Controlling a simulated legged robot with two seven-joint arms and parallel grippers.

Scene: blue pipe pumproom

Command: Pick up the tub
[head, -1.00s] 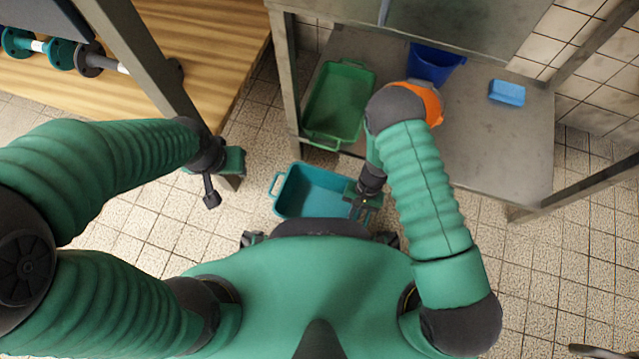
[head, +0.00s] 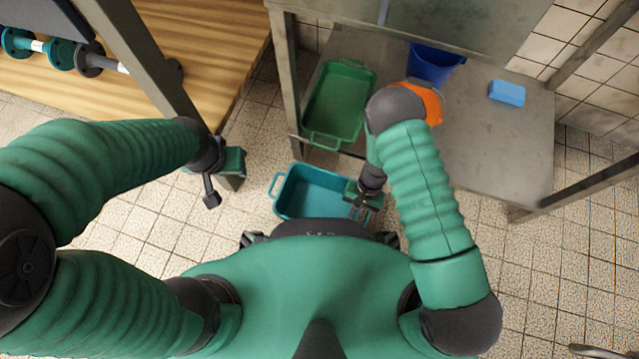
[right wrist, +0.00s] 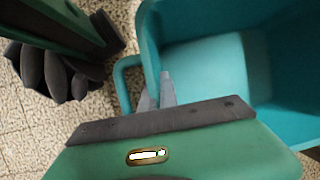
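The tub (head: 308,188) is a teal, open-topped box with loop handles. In the head view it stands on the tiled floor just in front of my base, and its near edge is partly hidden by my body. My right gripper (head: 358,208) is at its right end. In the right wrist view the fingers (right wrist: 159,92) are close together on either side of the tub's rim, beside the loop handle (right wrist: 126,85), with one finger inside the tub (right wrist: 210,60). My left gripper (head: 210,198) hangs left of the tub, apart from it; its finger opening is not clear.
A metal table with a lower shelf (head: 480,150) stands ahead. On the shelf are a green tray (head: 338,103), a blue bucket (head: 435,62) and a blue block (head: 507,92). A wooden bench (head: 215,60) is at the left.

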